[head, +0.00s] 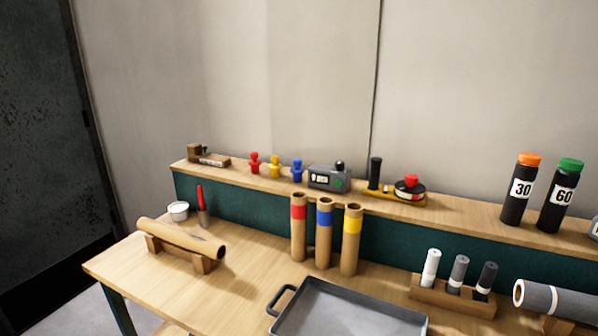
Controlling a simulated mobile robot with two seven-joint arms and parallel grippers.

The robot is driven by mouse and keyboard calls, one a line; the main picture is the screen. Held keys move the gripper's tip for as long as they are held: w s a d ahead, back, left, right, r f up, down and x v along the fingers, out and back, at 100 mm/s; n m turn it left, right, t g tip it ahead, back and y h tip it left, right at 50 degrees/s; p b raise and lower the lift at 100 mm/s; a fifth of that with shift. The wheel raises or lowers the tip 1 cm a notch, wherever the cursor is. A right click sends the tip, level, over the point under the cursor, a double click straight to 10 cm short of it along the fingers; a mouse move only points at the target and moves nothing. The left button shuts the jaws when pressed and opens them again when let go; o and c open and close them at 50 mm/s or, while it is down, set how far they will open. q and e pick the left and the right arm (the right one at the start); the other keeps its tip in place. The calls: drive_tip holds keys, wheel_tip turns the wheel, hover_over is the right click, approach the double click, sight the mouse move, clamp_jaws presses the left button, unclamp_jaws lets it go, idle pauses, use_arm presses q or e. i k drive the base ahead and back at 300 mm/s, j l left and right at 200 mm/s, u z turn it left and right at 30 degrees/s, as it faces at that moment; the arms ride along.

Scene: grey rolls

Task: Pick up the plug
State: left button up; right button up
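Three small knobbed pieces that look like plugs stand in a row on the raised back shelf: a red plug (254,163), a yellow plug (274,167) and a blue plug (297,171). The tube tops look open. The frame does not show which plug is meant. Neither of my grippers is in view.
A grey box device (328,177) stands right of the blue plug. A grey tray (345,315) lies in front of the tubes. A cardboard roll (180,238) rests on a wooden cradle at left. Black bottles (517,198) stand at right. Bare tabletop (255,262) lies between roll and tubes.

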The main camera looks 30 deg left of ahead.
sight(297, 171)
drive_tip(key=j+u, duration=0.4)
drive_tip(key=j, duration=1.75)
